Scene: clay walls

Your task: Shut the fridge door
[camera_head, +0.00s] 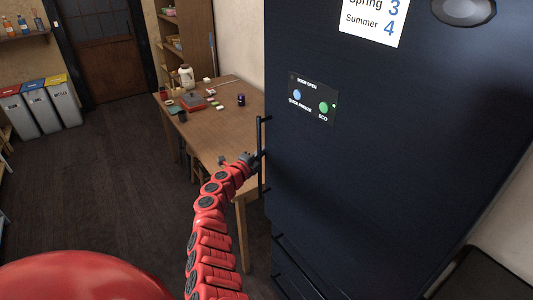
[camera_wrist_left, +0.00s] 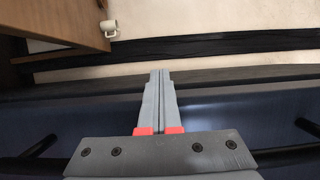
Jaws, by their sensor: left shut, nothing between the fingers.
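The fridge door (camera_head: 390,140) is a tall dark blue panel filling the right half of the head view. I cannot tell from here how far it stands from the fridge body. Its black vertical handle (camera_head: 262,182) is at its left edge. My left gripper (camera_head: 250,157) is at this handle, on the end of my red arm. The left wrist view shows its grey fingers (camera_wrist_left: 160,72) shut and empty, reaching across the dark blue door (camera_wrist_left: 235,110). Parts of the handle (camera_wrist_left: 30,158) show on both sides of the gripper; whether they touch is unclear. My right gripper is out of view.
A wooden table (camera_head: 225,115) with a white jug (camera_head: 187,76), a red box (camera_head: 193,102) and small items stands left of the fridge. Grey bins (camera_head: 40,105) and a brown door (camera_head: 105,50) are at the back left. The dark floor (camera_head: 100,180) between is clear.

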